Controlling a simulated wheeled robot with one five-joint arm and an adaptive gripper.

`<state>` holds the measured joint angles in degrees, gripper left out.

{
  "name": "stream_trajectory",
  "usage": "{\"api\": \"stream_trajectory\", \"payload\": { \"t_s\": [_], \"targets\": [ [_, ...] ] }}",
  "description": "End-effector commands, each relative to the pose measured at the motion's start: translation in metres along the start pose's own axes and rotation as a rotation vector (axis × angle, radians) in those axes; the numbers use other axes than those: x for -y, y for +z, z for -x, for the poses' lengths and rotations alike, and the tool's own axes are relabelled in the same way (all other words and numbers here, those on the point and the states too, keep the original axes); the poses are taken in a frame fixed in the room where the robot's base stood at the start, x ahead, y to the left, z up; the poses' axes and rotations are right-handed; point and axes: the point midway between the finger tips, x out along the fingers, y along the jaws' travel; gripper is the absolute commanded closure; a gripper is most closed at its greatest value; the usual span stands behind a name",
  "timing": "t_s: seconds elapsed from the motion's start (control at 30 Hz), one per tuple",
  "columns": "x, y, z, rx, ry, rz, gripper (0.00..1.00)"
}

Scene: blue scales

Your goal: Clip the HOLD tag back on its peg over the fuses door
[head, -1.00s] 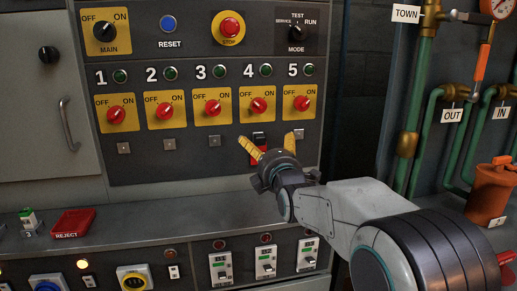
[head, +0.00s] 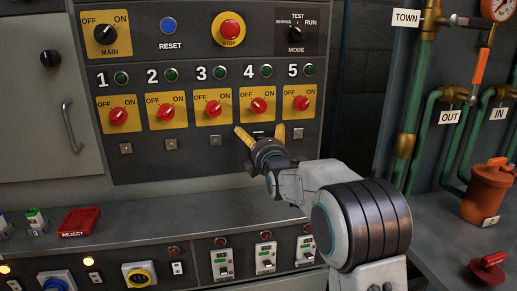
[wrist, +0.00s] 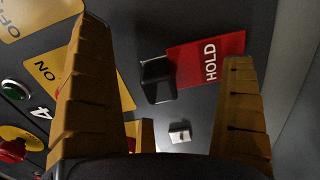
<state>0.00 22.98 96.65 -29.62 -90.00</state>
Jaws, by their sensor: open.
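The HOLD tag is a red plate (wrist: 207,58) with white lettering and a black clip part (wrist: 157,80) at one end. In the wrist view it is at the panel, below the row of switches and near switch 4. Whether the clip sits on a peg cannot be told. My gripper (head: 260,133) is open in front of the panel, its yellow fingers on either side of the clip. In the wrist view, the right finger (wrist: 241,115) is close to the tag's lower edge; contact cannot be told. In the head view my gripper mostly hides the tag. No fuses label is readable.
Small grey square pegs (head: 168,144) stand in a row under the red switches (head: 213,109). A grey door with a handle (head: 70,125) is at left. A ledge (head: 160,205) runs below the panel, with a red REJECT piece (head: 79,221). Pipes are at right.

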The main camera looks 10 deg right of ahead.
Motion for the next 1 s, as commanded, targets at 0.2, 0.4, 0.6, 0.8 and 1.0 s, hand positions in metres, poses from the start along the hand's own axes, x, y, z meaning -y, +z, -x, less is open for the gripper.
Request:
{"api": "stream_trajectory", "payload": {
  "t_s": [0.2, 0.4, 0.6, 0.8, 1.0],
  "targets": [
    [0.0001, 0.0, -0.0004, 0.0, 0.0, 0.0, 0.0],
    [-0.0001, 0.0, -0.0003, 0.0, 0.0, 0.0, 0.0],
    [0.0001, 0.0, -0.0002, 0.0, 0.0, 0.0, 0.0],
    [0.0024, 0.0, -0.0002, 0.0, 0.001, 0.0, 0.0],
    [0.0066, 0.0, -0.0002, 0.0, 0.001, 0.0, 0.0]
  ]
}}
